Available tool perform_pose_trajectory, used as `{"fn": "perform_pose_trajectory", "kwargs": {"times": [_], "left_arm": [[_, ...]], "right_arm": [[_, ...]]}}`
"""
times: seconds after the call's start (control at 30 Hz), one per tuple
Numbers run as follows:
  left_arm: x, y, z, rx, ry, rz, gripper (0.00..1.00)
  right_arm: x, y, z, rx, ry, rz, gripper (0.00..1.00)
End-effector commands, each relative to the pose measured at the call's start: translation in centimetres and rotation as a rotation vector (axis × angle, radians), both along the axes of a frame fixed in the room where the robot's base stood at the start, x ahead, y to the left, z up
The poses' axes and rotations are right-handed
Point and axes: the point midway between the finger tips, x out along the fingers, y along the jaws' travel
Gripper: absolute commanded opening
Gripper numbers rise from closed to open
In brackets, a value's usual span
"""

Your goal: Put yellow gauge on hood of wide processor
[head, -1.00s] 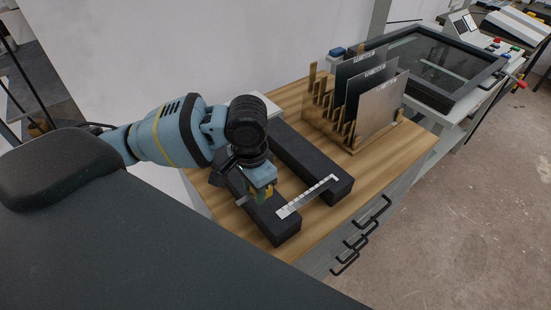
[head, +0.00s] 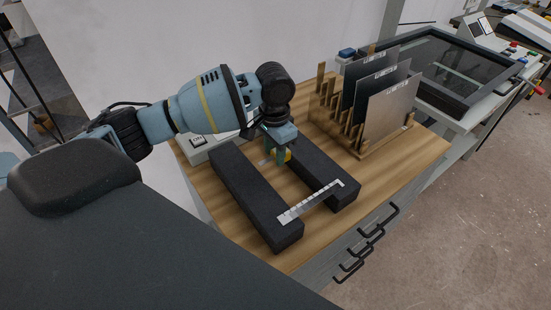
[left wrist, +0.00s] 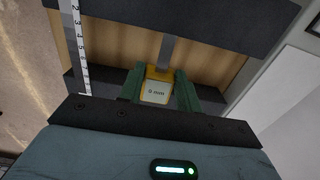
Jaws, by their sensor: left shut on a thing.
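My left gripper (head: 276,155) is shut on the yellow gauge (head: 287,156), over the gap between two black blocks near their far ends. In the left wrist view the gauge (left wrist: 156,90) shows a white label and sits between the green fingers (left wrist: 157,88). A flat grey strip runs from it toward the far block. Whether it touches the table cannot be told. A machine with a dark, glass-like top (head: 440,65) stands at the upper right; I cannot tell whether it is the wide processor. My right gripper is not in view.
Two long black blocks (head: 238,195) lie on the wooden worktop (head: 400,170), with a steel ruler (head: 310,203) across their near ends. A wooden rack (head: 320,100) holds upright plates (head: 388,110). A pale box (head: 200,147) stands behind the blocks.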

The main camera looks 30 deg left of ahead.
Motion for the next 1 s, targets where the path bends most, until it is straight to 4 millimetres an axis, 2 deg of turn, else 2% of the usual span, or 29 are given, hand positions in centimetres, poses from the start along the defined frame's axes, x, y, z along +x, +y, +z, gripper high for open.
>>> {"fn": "perform_pose_trajectory", "kwargs": {"times": [0.03, 0.2, 0.3, 0.57, 1.0], "left_arm": [[0.5, 0.1, -0.1, 0.000, 0.000, 0.002, 0.06], [0.4, 0.2, -2.7, 0.002, 0.004, 0.001, 0.06], [0.4, 0.1, -3.6, 0.002, 0.001, 0.000, 0.06], [0.4, 0.1, -3.6, 0.001, -0.001, 0.000, 0.06], [0.4, 0.1, -4.7, 0.000, -0.001, 0.000, 0.06]], "right_arm": [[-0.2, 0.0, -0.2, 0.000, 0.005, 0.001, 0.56], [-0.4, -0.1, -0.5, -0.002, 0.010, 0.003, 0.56], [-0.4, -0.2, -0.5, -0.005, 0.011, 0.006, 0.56], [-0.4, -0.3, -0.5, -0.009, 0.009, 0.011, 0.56], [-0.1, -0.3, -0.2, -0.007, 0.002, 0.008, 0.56]]}}
